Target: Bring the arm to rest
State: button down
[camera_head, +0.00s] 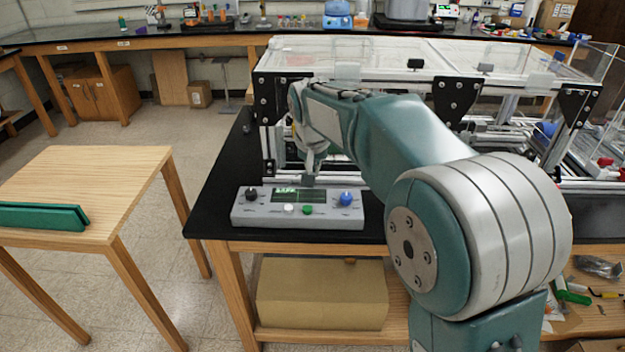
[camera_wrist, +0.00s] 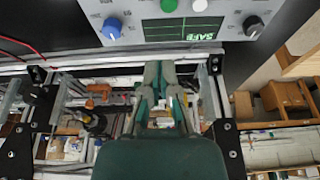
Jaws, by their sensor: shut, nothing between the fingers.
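My gripper (camera_head: 309,178) hangs at the front of the extrusion frame (camera_head: 285,82), just behind and above a grey control box (camera_head: 297,208) on the black bench. The arm reaches from the right side of the head view towards the left. In the wrist view my gripper (camera_wrist: 159,68) has its fingers together with nothing held, pointing towards the control box (camera_wrist: 150,35). The box has a black knob, a blue knob, a white button, a green button and a green display. The display reads "SAFE" in the wrist view. I cannot tell whether the fingertips touch anything.
A wooden table (camera_head: 90,180) with a green flat object (camera_head: 40,216) stands at the left, with floor between it and the bench. Clear panels (camera_head: 350,50) top the frame. A cardboard box (camera_head: 320,292) sits on the shelf below. Loose tools lie at the lower right.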

jog(key=s+d+r+t, duration=0.1)
jog(key=s+d+r, duration=0.2)
jog(key=s+d, duration=0.3)
jog(key=s+d+r, duration=0.3)
jog(key=s+d, duration=0.1)
jog(key=s, duration=0.5)
jog(key=s+d+f, duration=0.2)
jog(key=s, duration=0.6)
jog(key=s+d+f+t, duration=0.1)
jog(key=s+d+f, duration=0.2)
jog(key=s, duration=0.5)
jog(key=shift+s+f, duration=0.15)
jog(key=shift+f, duration=0.1)
